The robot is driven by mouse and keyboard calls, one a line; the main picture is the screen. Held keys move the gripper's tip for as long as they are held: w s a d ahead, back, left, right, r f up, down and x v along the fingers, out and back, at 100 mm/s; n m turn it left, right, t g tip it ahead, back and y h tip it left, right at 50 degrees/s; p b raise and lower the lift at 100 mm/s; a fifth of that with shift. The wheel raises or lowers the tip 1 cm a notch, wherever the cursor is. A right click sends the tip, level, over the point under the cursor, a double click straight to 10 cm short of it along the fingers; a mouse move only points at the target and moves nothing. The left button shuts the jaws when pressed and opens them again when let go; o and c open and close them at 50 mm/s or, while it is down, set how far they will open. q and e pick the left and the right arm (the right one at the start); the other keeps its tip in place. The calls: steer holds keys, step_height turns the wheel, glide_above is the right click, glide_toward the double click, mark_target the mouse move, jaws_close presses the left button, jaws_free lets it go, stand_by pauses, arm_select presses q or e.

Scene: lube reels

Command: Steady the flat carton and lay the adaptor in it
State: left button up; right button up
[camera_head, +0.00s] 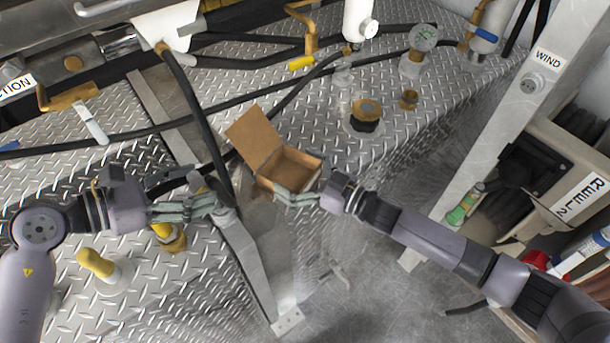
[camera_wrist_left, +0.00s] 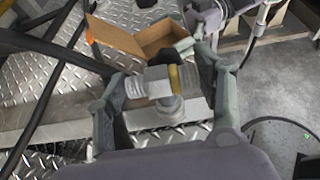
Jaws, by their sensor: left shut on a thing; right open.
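The flat carton (camera_head: 298,170) is a brown open box with its lid raised toward the upper left. It sits near the edge of the tread-plate deck, and its inside looks empty. My right gripper (camera_head: 298,192) is open at the carton's near right corner; I cannot tell whether its fingers touch the wall. My left gripper (camera_head: 212,203) is left of the carton and apart from it. In the left wrist view it is shut on the adaptor (camera_wrist_left: 157,83), a grey metal fitting with a yellow band. The carton (camera_wrist_left: 146,40) shows beyond it there.
Black hoses (camera_head: 195,110) cross the deck behind and left of the carton. A yellow-capped fitting (camera_head: 98,263) and a brass one (camera_head: 172,238) stand near my left arm. A dark-based fitting (camera_head: 366,115) stands behind right. A metal post (camera_head: 510,115) rises at the right.

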steer(key=c, duration=0.9)
arm_select(q)
steer(key=w+d+r, duration=0.2)
steer(key=w+d, duration=0.4)
steer(key=d, duration=0.1)
steer(key=w+d+r, duration=0.3)
steer(key=w+d, duration=0.3)
step_height(320, 180, down, 6)
steer(key=shift+d, duration=0.3)
steer(key=shift+w+f, duration=0.1)
steer(key=o, duration=1.3)
